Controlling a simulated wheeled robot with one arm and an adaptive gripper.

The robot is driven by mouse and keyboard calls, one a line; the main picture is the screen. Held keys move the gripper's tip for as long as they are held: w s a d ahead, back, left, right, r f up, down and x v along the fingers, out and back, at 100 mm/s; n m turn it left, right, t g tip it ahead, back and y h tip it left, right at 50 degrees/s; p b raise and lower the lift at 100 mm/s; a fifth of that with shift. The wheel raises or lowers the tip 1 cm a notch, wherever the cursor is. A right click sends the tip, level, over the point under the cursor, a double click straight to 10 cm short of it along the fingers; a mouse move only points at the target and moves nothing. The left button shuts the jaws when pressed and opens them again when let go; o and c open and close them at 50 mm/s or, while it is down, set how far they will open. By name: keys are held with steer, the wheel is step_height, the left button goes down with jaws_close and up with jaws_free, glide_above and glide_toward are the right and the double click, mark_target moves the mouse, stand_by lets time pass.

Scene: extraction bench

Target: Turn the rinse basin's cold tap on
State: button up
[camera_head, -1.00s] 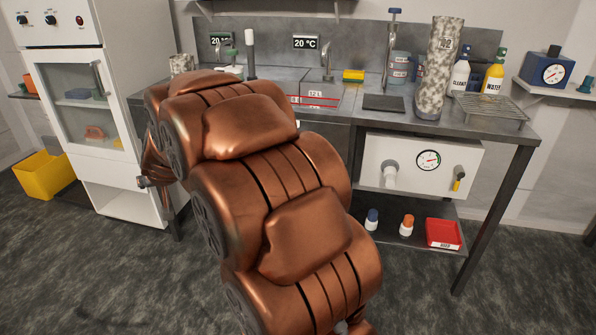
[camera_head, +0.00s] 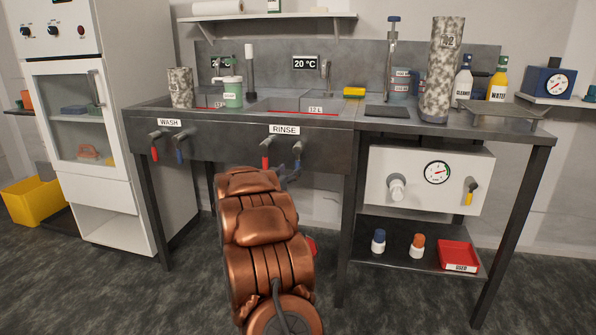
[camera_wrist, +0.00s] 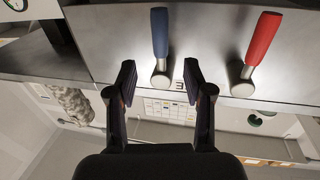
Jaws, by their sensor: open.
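The rinse basin (camera_head: 262,108) is set in the steel bench, above the RINSE label (camera_head: 284,130). Its blue-handled tap (camera_head: 298,152) is on the bench front, right of its red-handled tap (camera_head: 266,153). Both handles hang down. In the wrist view, which is upside down, the blue handle (camera_wrist: 160,32) is left of the red handle (camera_wrist: 263,38). My gripper (camera_wrist: 159,68) is open and empty, its fingers on either side of the blue tap's stem in the picture; contact cannot be told. In the head view my gripper (camera_head: 288,176) is just below the blue tap, partly hidden by my arm.
The wash basin's red tap (camera_head: 154,148) and blue tap (camera_head: 180,150) are to the left. A white panel with a gauge (camera_head: 437,172) and a yellow-handled valve (camera_head: 470,190) is to the right. A lower shelf holds a red tray (camera_head: 458,256). Bench legs flank my arm.

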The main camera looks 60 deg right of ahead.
mark_target(296, 165)
steer(key=shift+w+d+b, duration=0.2)
steer(key=shift+d+b, duration=0.05)
steer(key=shift+d, duration=1)
steer(key=shift+w+d+b, duration=0.2)
steer(key=shift+d+b, duration=0.05)
steer(key=shift+d, duration=0.95)
steer(key=shift+w+d+b, duration=0.2)
steer(key=shift+d+b, duration=0.05)
steer(key=shift+d, duration=1)
jaws_close()
